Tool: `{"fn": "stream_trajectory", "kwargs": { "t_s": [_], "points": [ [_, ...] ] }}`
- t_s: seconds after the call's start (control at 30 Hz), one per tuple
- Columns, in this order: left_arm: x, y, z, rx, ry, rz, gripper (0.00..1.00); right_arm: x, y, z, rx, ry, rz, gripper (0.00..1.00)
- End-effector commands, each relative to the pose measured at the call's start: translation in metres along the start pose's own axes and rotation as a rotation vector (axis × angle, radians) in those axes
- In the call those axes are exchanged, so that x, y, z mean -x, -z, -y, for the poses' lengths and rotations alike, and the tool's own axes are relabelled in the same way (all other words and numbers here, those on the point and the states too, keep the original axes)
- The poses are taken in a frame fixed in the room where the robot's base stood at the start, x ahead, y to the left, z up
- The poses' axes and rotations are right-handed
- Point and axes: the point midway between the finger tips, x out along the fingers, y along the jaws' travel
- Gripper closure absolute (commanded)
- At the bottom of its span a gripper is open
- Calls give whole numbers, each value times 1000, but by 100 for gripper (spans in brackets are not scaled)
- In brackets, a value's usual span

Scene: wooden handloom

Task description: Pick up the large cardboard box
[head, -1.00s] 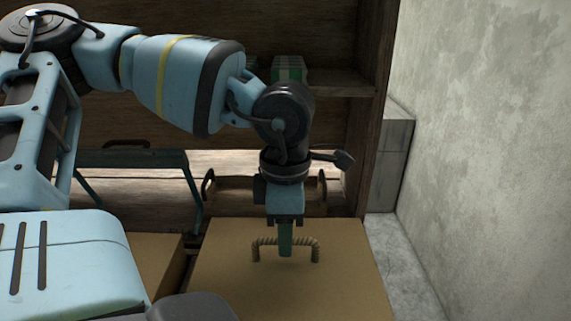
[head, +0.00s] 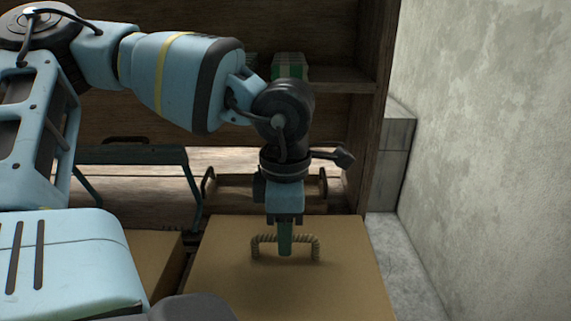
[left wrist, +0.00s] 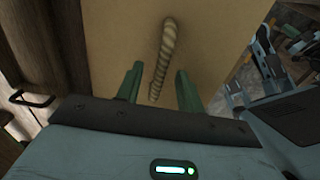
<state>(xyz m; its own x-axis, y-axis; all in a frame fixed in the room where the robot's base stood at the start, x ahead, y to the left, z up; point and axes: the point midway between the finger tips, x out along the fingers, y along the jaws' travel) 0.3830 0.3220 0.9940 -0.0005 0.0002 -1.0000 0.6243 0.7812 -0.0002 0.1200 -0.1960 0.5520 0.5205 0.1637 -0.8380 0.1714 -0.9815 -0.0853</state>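The large cardboard box (head: 345,285) stands low in front of me in the head view, with a rope handle (head: 314,250) arching up from its top. My left gripper (head: 285,252) points straight down at the middle of this handle. In the left wrist view the green fingers (left wrist: 159,72) are apart, with the rope handle (left wrist: 168,42) running between them and visible gaps beside it. The box top (left wrist: 110,30) lies beyond the fingers. The box's lower sides are hidden in the head view. My right gripper does not show clearly in either view.
Another cardboard box (head: 155,262) stands close to the left. Behind are a wooden tray with handles (head: 240,192) and a wooden shelf (head: 335,82) bearing a green carton (head: 290,66). A concrete wall (head: 490,150) rises on the right, with bare floor (head: 400,260) beside the box.

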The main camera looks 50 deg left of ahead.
Motion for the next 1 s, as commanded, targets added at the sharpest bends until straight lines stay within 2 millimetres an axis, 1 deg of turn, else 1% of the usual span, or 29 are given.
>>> {"fn": "stream_trajectory", "kwargs": {
  "t_s": [0.03, 0.3, 1.0],
  "points": [
    [0, 0, 0, 0, 0, 0, 65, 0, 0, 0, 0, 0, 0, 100],
    [0, 0, 0, 0, -1, 0, 100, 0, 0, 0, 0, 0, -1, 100],
    [0, 0, 0, 0, 0, 1, 100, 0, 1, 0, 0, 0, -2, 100]
  ]
}}
